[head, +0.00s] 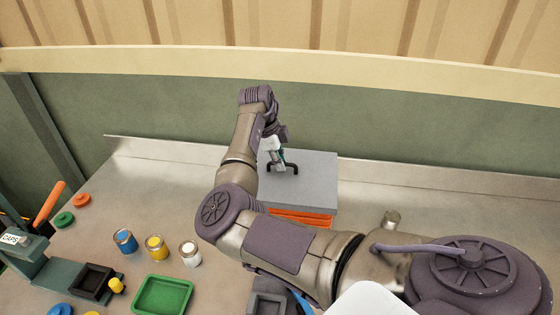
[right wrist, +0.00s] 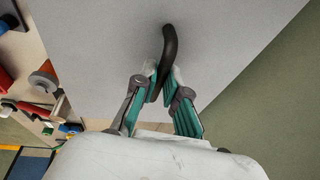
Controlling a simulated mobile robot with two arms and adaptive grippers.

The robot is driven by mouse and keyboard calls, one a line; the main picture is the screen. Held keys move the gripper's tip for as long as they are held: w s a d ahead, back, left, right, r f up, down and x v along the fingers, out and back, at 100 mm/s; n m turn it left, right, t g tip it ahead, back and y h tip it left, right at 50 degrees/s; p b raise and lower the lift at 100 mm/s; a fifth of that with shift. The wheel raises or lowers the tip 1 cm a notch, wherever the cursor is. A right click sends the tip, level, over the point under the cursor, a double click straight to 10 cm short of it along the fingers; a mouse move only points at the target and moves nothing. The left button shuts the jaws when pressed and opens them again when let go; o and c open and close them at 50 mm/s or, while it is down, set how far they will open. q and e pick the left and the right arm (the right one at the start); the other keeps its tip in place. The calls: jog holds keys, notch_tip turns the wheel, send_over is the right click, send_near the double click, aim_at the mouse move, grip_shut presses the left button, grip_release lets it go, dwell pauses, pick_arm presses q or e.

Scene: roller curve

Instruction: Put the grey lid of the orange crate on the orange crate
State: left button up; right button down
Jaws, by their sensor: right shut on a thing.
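The grey lid (head: 312,178) is a flat square slab with a dark arched handle (head: 293,168) on top. My right gripper (head: 279,165) is shut on the handle from above. In the right wrist view the fingers (right wrist: 162,78) pinch the black handle (right wrist: 170,45) and the lid (right wrist: 95,50) fills most of the picture. The orange crate (head: 305,218) shows as orange slats below the lid's front edge, partly hidden by my right arm. The lid is over the crate; I cannot tell whether it rests on the rim. My left gripper is not in view.
A blue can (head: 125,241), a yellow can (head: 156,247) and a white can (head: 190,253) stand left of my arm. A green tray (head: 162,295) lies in front. A capping press (head: 45,255) stands far left. A metal cylinder (head: 391,219) stands right of the crate. The back right is clear.

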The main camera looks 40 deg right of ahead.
jog(key=shift+f, duration=0.7)
dwell(0.8)
jog(key=c, duration=0.6)
grip_release()
jog(key=shift+r, duration=0.1)
jog(key=shift+r+p, duration=3.8)
jog(key=shift+r, duration=0.6)
